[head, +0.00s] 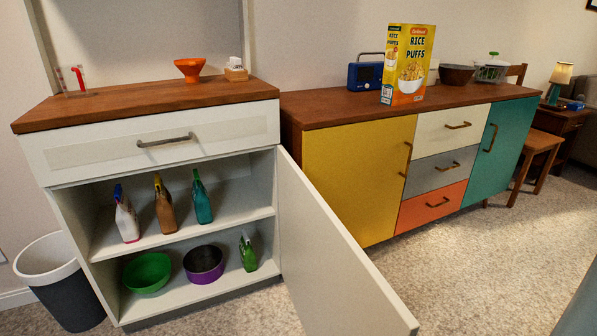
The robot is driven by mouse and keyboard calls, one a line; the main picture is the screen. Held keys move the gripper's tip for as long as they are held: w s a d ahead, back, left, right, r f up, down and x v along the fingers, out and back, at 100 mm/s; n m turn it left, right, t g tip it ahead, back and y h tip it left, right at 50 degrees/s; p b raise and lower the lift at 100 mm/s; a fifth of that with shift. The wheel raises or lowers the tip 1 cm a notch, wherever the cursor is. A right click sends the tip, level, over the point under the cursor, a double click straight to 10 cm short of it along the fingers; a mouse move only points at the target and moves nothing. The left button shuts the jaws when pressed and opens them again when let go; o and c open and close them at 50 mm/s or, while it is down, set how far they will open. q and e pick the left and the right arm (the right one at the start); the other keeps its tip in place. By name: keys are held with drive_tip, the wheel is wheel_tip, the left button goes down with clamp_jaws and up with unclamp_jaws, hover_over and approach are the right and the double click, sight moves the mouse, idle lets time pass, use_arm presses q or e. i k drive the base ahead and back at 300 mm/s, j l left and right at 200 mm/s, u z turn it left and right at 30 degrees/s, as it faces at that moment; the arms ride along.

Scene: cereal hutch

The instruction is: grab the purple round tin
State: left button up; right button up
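The purple round tin (204,273) sits on the lower shelf of the open white hutch cabinet (62,158). It has a purple side and a dark, open-looking top. A green bowl (147,273) is on its left and a green bottle (248,252) is on its right, with small gaps between them. Neither of my grippers shows in the head view.
The white cabinet door (335,245) stands swung open to the right, jutting forward. Several bottles stand on the upper shelf (235,214) above the tin. A dark bin (65,290) stands left of the cabinet. Carpet (460,270) right of the door is clear.

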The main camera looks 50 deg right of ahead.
sight(204, 264)
drive_tip(key=k+l+z, duration=0.1)
drive_tip(key=l, duration=0.45)
drive_tip(key=k+l, duration=0.15)
drive_tip(key=l, duration=0.4)
drive_tip(key=k+l+z, duration=0.15)
drive_tip(key=l, duration=0.4)
drive_tip(key=l+z, duration=0.1)
drive_tip(key=l, duration=0.45)
drive_tip(key=j, duration=0.65)
drive_tip(key=i+j+z, duration=0.1)
drive_tip(key=j, duration=0.5)
drive_tip(key=i+j+z, duration=0.1)
drive_tip(key=j, duration=0.25)
drive_tip(key=i+j+z, duration=0.1)
drive_tip(key=j, duration=0.25)
drive_tip(key=i+j+z, duration=0.1)
drive_tip(key=j, duration=0.25)
drive_tip(key=i+j+z, duration=0.15)
drive_tip(key=j, duration=0.25)
drive_tip(key=i+j+z, duration=0.1)
drive_tip(key=j, duration=0.25)
drive_tip(key=i, duration=0.1)
